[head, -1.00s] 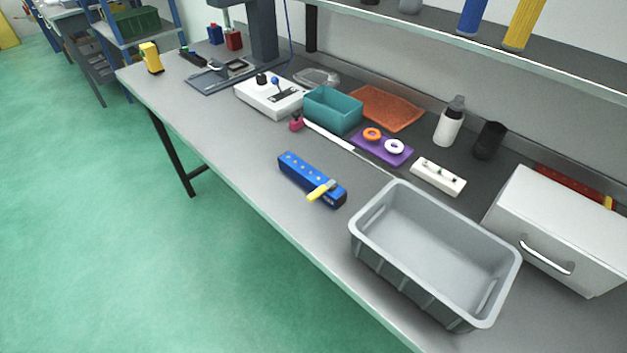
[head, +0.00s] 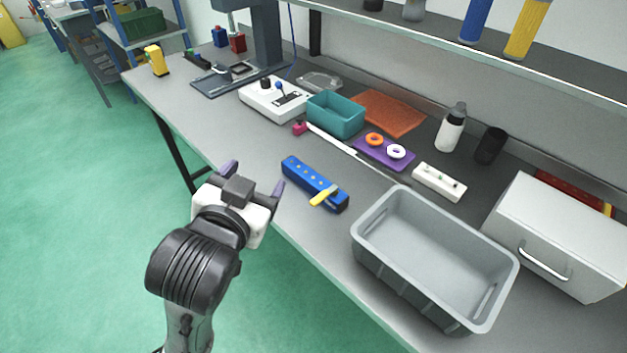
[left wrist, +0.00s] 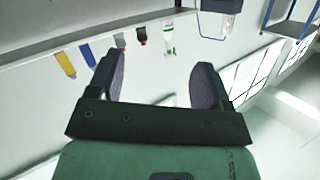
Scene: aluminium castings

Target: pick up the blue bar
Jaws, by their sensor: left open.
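The blue bar (head: 304,176) lies flat on the grey workbench near its front edge, with a row of holes along its top. A small yellow-handled tool (head: 323,195) lies across its right end. My left gripper (head: 254,174) is open and empty, left of the bar and apart from it, around the bench's front edge. In the left wrist view the two purple-padded fingers (left wrist: 160,82) stand wide apart with nothing between them; the bar is not in that view. My right gripper is not in view.
A grey bin (head: 408,291) stands right of the bar. Behind the bar are a teal box (head: 336,116), a purple tray (head: 372,152) with two rings, and a long thin ruler-like strip (head: 335,144). A white drawer box (head: 560,235) stands at far right. Bench left of the bar is clear.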

